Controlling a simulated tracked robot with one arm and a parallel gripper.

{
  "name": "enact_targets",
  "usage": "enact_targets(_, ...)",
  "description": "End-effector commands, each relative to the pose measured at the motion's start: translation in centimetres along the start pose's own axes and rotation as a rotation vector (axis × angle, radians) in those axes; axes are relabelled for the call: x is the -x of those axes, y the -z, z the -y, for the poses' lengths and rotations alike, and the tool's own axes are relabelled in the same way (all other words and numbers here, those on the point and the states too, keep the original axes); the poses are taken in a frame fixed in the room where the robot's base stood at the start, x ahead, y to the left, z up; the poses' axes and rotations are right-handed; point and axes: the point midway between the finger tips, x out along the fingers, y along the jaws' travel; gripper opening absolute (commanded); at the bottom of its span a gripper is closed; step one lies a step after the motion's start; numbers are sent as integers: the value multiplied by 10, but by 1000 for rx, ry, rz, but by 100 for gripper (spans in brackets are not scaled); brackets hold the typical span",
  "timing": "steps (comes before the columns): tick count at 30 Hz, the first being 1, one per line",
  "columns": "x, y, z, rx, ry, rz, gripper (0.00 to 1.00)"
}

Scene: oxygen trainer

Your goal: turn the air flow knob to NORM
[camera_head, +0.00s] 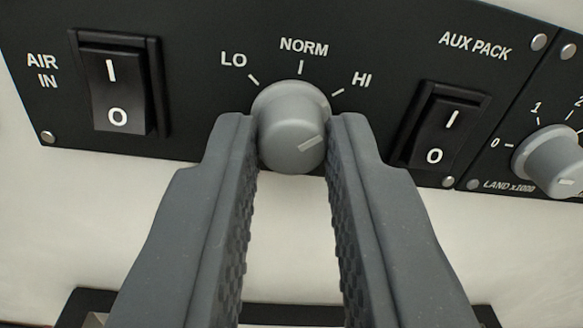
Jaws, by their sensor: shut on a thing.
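The grey air flow knob (291,120) sits on the black panel below the labels LO, NORM (304,47) and HI. The white line on its face slants up to the right, toward the HI side. My gripper (292,135) comes from below in the head view. Its two dark grey fingers stand on the left and right sides of the knob, and their tips are shut on it. The fingers hide the knob's lower sides.
The AIR IN rocker switch (117,85) is left of the knob. The AUX PACK rocker switch (437,127) is close to the right finger. Another grey knob (552,160), marked LAND x1000, is at the far right. A pale wall (80,220) lies below the panel.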

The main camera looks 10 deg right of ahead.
Motion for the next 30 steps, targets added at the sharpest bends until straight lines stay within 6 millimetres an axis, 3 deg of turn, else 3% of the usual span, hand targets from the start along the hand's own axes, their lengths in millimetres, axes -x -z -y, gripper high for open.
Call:
enact_targets(21, 0, 1, 1, 578, -3, -24, 0)
enact_targets(30, 0, 1, 1, 745, -3, -28, 0)
